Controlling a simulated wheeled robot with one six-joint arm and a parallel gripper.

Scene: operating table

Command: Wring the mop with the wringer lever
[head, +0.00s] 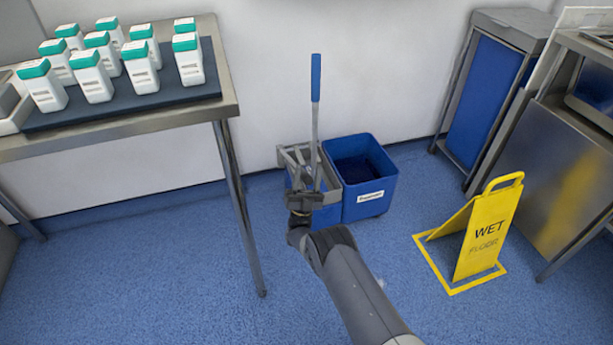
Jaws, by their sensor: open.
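A two-part blue mop bucket (362,200) stands on the floor by the wall. A grey wringer (290,155) sits over its left part, largely hidden behind my gripper. A grey pole with a blue grip (315,78) rises nearly upright from the wringer; I cannot tell whether it is the wringer lever or the mop's handle. No mop head can be made out. My gripper (305,182) is open in front of the wringer, over the left part of the bucket and close to the pole's lower end in the picture. Whether it touches anything is unclear.
A yellow wet-floor sign (485,235) stands on the floor to the right. A steel table (120,128) with several white, green-capped bottles is at left, its leg near the bucket. Steel carts with blue panels (487,95) are at right. Blue floor lies open in front.

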